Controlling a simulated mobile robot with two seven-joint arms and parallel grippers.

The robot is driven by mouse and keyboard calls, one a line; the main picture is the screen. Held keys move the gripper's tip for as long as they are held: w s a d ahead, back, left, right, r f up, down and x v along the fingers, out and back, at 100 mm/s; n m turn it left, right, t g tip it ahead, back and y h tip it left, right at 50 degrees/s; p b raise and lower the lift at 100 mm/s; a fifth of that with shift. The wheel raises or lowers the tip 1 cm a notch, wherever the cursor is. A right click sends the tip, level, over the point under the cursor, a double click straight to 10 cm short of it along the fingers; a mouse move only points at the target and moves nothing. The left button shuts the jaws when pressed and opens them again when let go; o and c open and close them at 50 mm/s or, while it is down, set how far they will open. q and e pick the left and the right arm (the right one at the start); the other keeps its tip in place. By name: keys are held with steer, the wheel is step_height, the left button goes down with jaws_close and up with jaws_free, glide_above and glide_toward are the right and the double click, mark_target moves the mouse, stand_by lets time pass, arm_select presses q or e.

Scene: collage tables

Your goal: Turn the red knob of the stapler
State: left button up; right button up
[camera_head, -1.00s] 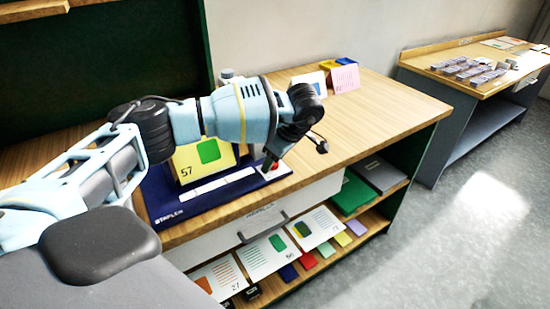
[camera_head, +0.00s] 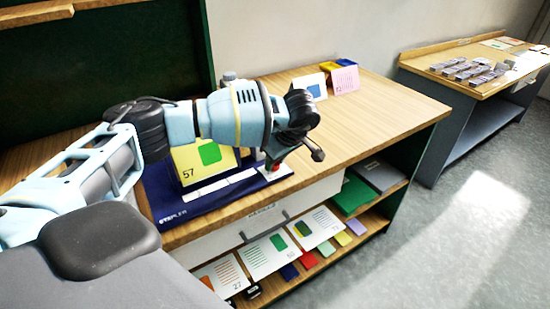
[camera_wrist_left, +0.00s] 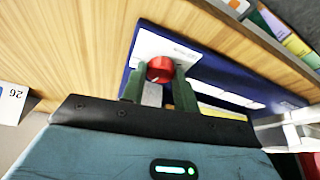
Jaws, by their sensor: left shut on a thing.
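The stapler has a dark blue base (camera_head: 185,215) on the wooden table, with a yellow card marked 57 (camera_head: 187,172) standing at it. Its red knob (camera_wrist_left: 160,69) sits on a white plate at one end of the base. In the left wrist view the two green fingers of my left gripper (camera_wrist_left: 161,77) are closed on either side of the knob. In the head view my left wrist is over the right end of the base and mostly covers the knob and fingers. My right gripper is not in view.
Upright cards, one of them pink (camera_head: 345,79), stand at the table's back edge. A drawer (camera_head: 260,218) and shelves with cards and coloured pads lie below. The table's right part is clear. Another table (camera_head: 440,52) with small grey items stands at the far right.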

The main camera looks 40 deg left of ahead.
arm_select(q)
steer(key=m+t, duration=0.1)
steer(key=m, duration=0.1)
steer(key=shift+s+r+m+h+p, duration=0.1)
steer(key=shift+m+h+p, duration=0.2)
steer(key=shift+p, duration=0.05)
steer(key=shift+m, duration=0.5)
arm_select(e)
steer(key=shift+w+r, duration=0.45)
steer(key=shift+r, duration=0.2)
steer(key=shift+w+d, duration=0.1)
arm_select(q)
steer(key=o, duration=1)
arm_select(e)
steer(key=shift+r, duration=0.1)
arm_select(q)
steer(key=shift+t, duration=0.3)
steer(key=v, duration=0.7)
steer(key=shift+s+r+p, duration=0.1)
steer(key=shift+r+p, duration=0.2)
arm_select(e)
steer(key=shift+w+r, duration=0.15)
